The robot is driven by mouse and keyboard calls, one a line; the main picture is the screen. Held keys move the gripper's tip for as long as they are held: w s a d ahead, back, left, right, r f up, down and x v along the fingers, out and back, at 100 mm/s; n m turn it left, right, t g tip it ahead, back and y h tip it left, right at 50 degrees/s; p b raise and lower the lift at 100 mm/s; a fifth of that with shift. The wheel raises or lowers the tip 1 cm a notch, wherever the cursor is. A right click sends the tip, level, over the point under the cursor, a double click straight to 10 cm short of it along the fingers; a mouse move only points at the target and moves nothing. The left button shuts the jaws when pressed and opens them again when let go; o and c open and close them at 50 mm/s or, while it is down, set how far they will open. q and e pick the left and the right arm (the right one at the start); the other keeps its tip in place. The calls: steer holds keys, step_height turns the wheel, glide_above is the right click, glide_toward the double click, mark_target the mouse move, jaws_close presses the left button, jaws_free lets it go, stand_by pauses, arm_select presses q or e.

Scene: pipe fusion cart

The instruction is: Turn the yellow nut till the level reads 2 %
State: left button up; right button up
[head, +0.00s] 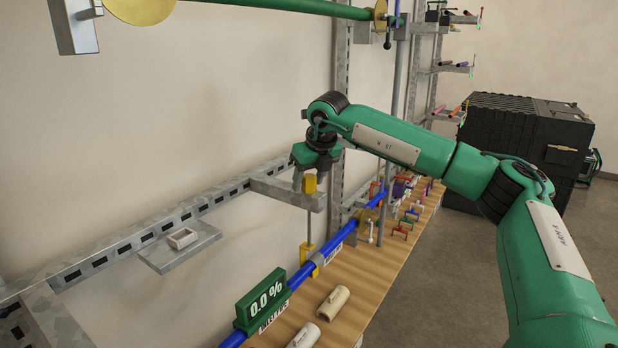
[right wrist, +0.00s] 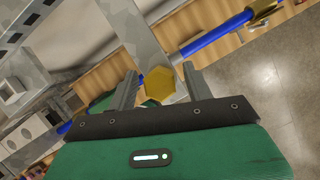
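The yellow nut (head: 310,183) sits at the top of a thin upright rod (head: 309,226) by a grey bracket. The rod runs down to a yellow clamp (head: 307,252) on the blue pipe (head: 292,281). The green level display (head: 264,299) on the pipe reads 0.0 %. My right gripper (head: 304,184) is at the nut, pointing down. In the right wrist view the hexagonal nut (right wrist: 159,85) lies between the two fingers of the right gripper (right wrist: 158,83), with a gap on each side. The gripper looks open. My left gripper is out of view.
A grey bracket arm (head: 287,191) reaches out from the wall rail close beside the nut. A small grey shelf (head: 180,248) holds a pale block. Two pipe fittings (head: 333,303) lie on the wooden shelf (head: 372,280). A green pipe (head: 290,8) runs overhead.

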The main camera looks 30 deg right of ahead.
steer(key=c, duration=0.9)
steer(key=shift+n, duration=0.3)
steer(key=shift+n+y+b, duration=0.3)
steer(key=shift+n+y, duration=0.2)
steer(key=shift+n, duration=0.5)
steer(key=n+y, duration=0.1)
steer(key=n, duration=0.2)
steer(key=shift+r, duration=0.1)
steer(key=n+g+y+p, duration=0.1)
steer(key=n, duration=0.3)
steer(key=n+g+y+p, duration=0.1)
steer(key=n+p, duration=0.1)
steer(key=n, duration=0.1)
steer(key=shift+r+n+g, duration=0.1)
steer(key=shift+n+g, duration=0.2)
steer(key=shift+n, duration=0.1)
steer(key=n+g+p, duration=0.1)
steer(key=n, duration=0.1)
steer(key=n+g+p, duration=0.1)
steer(key=n, duration=0.2)
steer(key=shift+n+y, duration=0.3)
